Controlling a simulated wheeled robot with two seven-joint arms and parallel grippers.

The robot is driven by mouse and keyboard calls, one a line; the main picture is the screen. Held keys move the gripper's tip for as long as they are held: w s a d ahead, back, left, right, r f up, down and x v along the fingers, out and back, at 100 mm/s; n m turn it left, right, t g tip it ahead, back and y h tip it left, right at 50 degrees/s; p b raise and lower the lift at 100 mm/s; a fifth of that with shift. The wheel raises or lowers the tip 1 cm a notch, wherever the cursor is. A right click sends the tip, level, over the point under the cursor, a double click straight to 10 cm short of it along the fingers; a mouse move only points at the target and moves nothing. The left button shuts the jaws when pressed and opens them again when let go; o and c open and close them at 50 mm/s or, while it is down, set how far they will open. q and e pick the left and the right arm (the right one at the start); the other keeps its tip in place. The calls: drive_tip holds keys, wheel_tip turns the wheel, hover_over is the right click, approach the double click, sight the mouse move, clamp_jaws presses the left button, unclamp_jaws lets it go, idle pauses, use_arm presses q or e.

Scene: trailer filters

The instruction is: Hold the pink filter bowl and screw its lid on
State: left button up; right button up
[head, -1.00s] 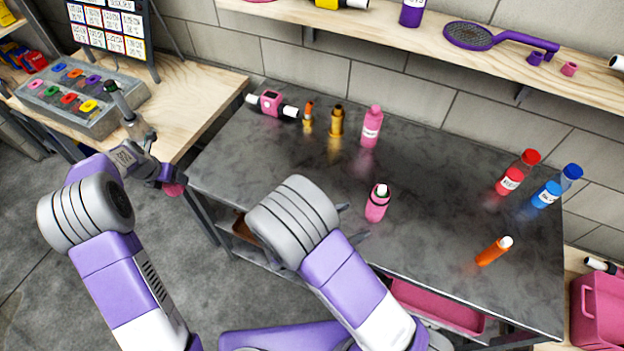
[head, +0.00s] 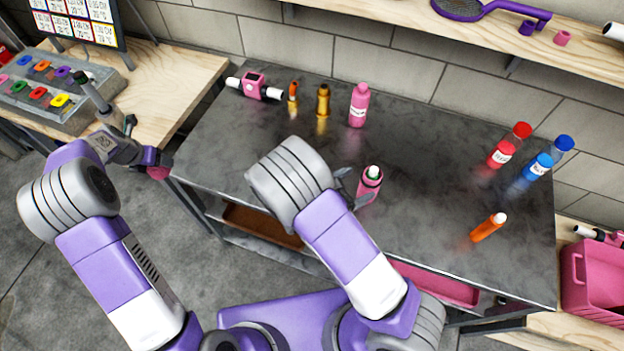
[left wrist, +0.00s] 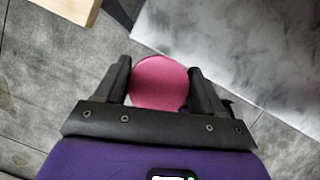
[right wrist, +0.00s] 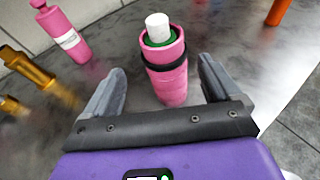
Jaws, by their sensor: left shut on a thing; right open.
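The pink filter bowl (head: 368,186) stands upright on the grey table, with a black band and a white-topped green insert showing at its mouth. In the right wrist view the bowl (right wrist: 167,75) stands between the fingers of my right gripper (right wrist: 155,88), which is open, with gaps on both sides. My left gripper (left wrist: 160,85) is shut on a round pink piece (left wrist: 160,82), seemingly the lid. In the head view this pink piece (head: 157,166) is held off the table's left edge, above the floor.
A pink bottle (head: 359,105), a brass fitting (head: 322,100) and a pink device with white ends (head: 254,86) stand along the back. Red (head: 503,152) and blue (head: 538,166) bottles and an orange cartridge (head: 488,227) are at the right. The table's centre is fairly clear.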

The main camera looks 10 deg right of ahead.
sight(364, 183)
drive_tip(key=shift+w+d+f, duration=0.15)
drive_tip(key=shift+w+d, duration=0.1)
drive_tip(key=shift+d, duration=0.15)
use_arm(q)
drive_tip(key=shift+f+b, duration=0.35)
drive_tip(key=shift+f, duration=0.05)
use_arm(e)
drive_tip(key=x, duration=0.5)
drive_tip(key=shift+s+d+f, duration=0.1)
drive_tip(key=shift+s+d, duration=0.15)
drive_tip(key=shift+s, duration=0.05)
drive_tip(key=c, duration=1.1)
drive_tip(key=shift+c, duration=0.2)
